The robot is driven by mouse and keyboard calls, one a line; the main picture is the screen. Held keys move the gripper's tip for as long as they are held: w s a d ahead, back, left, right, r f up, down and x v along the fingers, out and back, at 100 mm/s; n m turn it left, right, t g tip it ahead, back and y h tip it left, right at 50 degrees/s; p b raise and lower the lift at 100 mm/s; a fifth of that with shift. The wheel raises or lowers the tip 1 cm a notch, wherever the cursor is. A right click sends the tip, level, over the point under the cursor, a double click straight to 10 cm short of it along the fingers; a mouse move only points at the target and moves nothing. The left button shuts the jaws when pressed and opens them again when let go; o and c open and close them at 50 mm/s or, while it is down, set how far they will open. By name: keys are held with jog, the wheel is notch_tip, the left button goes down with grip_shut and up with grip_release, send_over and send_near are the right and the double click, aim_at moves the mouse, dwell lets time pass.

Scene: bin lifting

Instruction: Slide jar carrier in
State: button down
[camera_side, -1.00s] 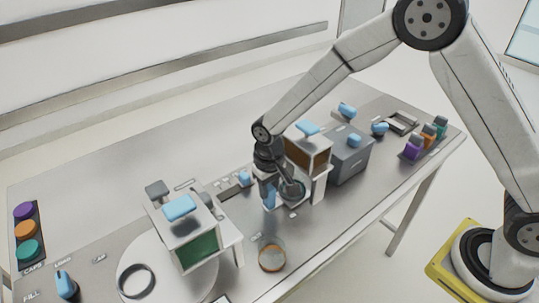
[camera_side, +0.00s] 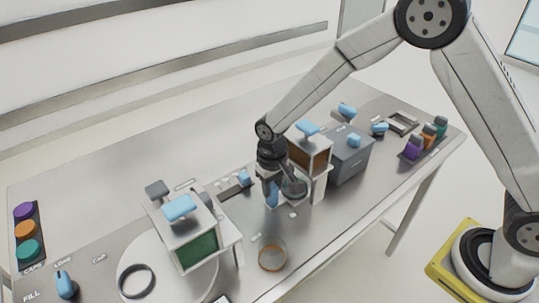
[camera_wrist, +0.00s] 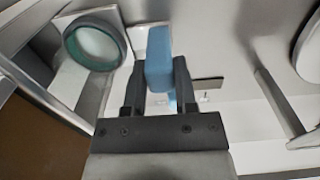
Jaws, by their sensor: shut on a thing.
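The jar carrier is a small pale holder with an upright blue handle (camera_side: 272,195). A round jar with a dark teal rim (camera_side: 294,188) sits on it, to the right of the handle. My gripper (camera_side: 271,184) points down and is shut on the blue handle. In the wrist view, the handle (camera_wrist: 158,58) stands between both fingers, and the jar's teal rim (camera_wrist: 97,40) shows at upper left. The carrier is at the front of a white-framed station with a brown panel (camera_side: 312,155) and a blue top handle. My gripper partly hides the carrier in the side view.
A grey box (camera_side: 350,158) stands right of the station. A similar station with a green panel (camera_side: 198,250) stands at front left on a round white plate. A loose ring-shaped dish (camera_side: 272,257) lies in front. Purple, orange and teal bottles (camera_side: 428,137) stand at far right.

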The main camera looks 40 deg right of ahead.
aim_at(281, 198)
jog(key=shift+d, duration=1.5)
jog(key=shift+c, duration=2)
grip_release()
jog(key=shift+r, duration=0.1)
notch_tip(281, 198, up, 8)
jog(key=shift+f, duration=0.2)
